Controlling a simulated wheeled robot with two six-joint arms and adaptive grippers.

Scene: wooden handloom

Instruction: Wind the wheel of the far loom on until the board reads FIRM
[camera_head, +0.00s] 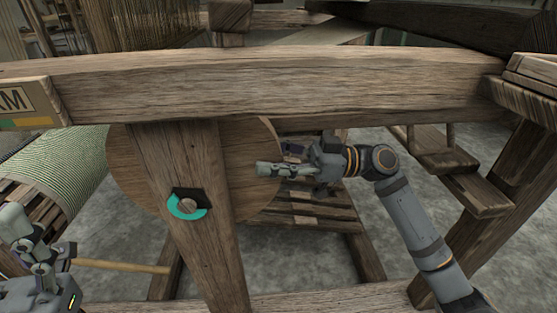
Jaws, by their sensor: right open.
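The round wooden wheel (245,150) stands behind a thick wooden post, which hides its middle. My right gripper (265,170) is open, its fingers pointing left in front of the wheel's right part. I cannot tell whether it touches the wheel. A dark bracket with a teal arc and a round peg (187,207) sits on the post. The board (25,103) is cut off at the left edge. Only the end of its lettering shows, apparently "RM", above green and orange bands. My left gripper (15,225) is at the lower left, partly out of view, its jaws unclear.
A heavy beam (280,85) crosses above the wheel. The post (200,240) stands in front of it. A roll of pale green cloth (60,165) lies at the left. A wooden rod (120,266) is low on the left. Slatted treads (455,170) and frame legs stand at the right.

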